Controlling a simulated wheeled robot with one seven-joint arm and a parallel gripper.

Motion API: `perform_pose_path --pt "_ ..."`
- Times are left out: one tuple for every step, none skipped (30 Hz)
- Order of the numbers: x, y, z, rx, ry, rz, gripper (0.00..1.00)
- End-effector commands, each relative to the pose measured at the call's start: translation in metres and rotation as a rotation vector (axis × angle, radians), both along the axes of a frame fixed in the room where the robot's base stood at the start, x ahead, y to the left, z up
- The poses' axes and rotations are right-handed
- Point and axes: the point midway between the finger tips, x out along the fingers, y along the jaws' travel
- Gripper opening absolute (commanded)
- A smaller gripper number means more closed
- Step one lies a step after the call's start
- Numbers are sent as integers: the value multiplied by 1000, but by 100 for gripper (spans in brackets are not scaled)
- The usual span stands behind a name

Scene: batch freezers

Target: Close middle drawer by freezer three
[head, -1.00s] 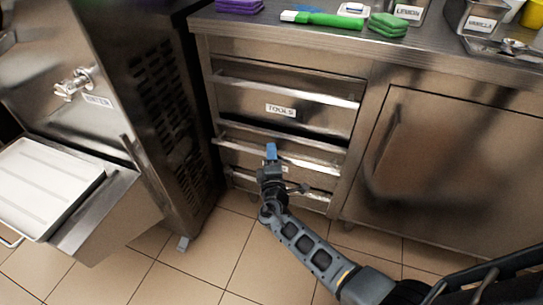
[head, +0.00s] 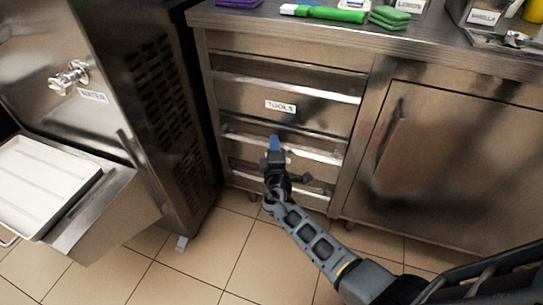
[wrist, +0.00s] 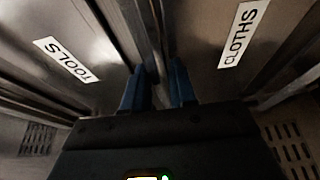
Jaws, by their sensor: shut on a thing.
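The middle drawer is the one under the TOOLS drawer (head: 235,97) in the steel cabinet. Its bar handle (head: 318,154) runs across the front, and its CLOTHS label (wrist: 238,32) shows in the wrist view. My gripper (head: 274,143) is at the middle of this handle. In the wrist view, the blue fingers of my gripper (wrist: 159,88) stand on either side of the handle bar (wrist: 156,45), shut on it. The drawer sits nearly flush with the cabinet; I cannot tell whether a small gap is left. My gripper hides part of its front in the head view.
A freezer (head: 160,110) with a tap stands at the left, with a white tray (head: 40,175) on its shelf. A cupboard door (head: 450,160) is shut at the right. The tiled floor is clear.

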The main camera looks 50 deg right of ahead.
Motion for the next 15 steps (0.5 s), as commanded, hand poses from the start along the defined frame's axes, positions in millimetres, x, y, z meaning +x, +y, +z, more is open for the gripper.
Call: perform_pose_path --pt "2 -6 -5 1 -3 -1 0" --pt "3 -9 -4 1 -2 0 0" --pt "4 -12 -4 1 -1 1 0" --pt "5 -13 -3 2 -1 2 0" --pt "5 -14 -3 1 0 3 0" --pt "5 -15 -2 1 0 3 0" --pt "6 -15 -2 2 1 3 0" --pt "6 -16 -1 2 1 3 0" --pt "5 -16 -1 2 1 3 0" --pt "6 -16 -1 2 1 3 0" --pt "6 -16 -1 2 1 2 0" --pt "6 -16 -1 2 1 2 0" --pt "6 -16 -1 2 1 2 0" --pt "6 -17 -1 3 0 1 0" --pt "6 -17 -1 1 0 1 30"
